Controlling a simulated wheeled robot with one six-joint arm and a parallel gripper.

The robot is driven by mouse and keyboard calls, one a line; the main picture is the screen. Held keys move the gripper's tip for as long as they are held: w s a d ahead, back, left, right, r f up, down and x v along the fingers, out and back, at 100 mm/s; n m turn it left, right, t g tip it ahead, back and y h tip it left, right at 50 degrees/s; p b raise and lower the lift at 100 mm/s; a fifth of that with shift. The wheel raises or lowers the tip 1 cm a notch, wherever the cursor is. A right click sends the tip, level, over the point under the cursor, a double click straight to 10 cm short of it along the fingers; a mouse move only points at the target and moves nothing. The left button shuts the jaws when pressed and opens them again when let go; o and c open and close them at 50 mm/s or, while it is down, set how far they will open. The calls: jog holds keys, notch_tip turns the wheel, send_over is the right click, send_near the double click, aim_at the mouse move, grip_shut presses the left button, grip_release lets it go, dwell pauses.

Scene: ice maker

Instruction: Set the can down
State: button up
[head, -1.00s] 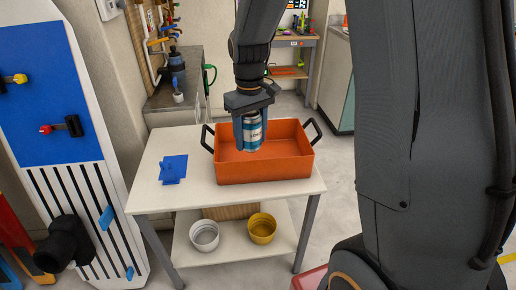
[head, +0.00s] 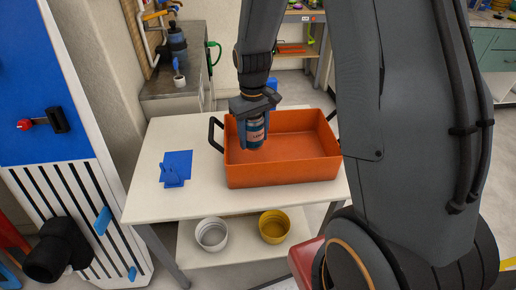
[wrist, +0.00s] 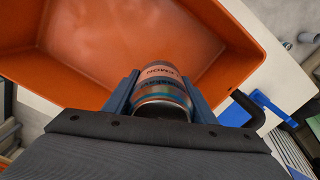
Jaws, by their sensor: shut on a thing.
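The can (head: 255,133), with a blue, white and orange label, is held upright between the fingers of my gripper (head: 251,135). In the wrist view the can (wrist: 162,88) sits between the two blue-grey fingers of my gripper (wrist: 160,98). In the head view it appears at the left part of the orange pan (head: 290,171). In the wrist view the pan (wrist: 60,80) spreads out beyond the can. I cannot tell whether the can touches the pan's floor; its lower end is partly hidden by the fingers.
The pan stands on a white table (head: 150,205). A blue piece (head: 176,167) lies on the table left of the pan. A white bowl (head: 212,234) and a yellow bowl (head: 274,226) stand on the lower shelf. The table's left side is mostly clear.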

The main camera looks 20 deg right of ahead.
aim_at(253, 119)
jog(key=shift+f, duration=2.65)
jog(key=shift+a+f, duration=0.1)
jog(key=shift+f, duration=0.1)
jog(key=o, duration=1.3)
jog(key=shift+o, duration=0.2)
jog(key=shift+r, duration=0.1)
notch_tip(253, 119, up, 11)
jog(key=shift+r+b, duration=0.1)
jog(key=shift+b, duration=0.3)
jog(key=shift+r, duration=0.3)
jog(key=shift+s+r, duration=0.2)
jog(key=shift+s, duration=0.05)
jog(key=s+m, duration=0.2)
jog(key=s, duration=1.5)
jog(key=shift+r+m, duration=0.3)
jog(key=shift+r, duration=0.05)
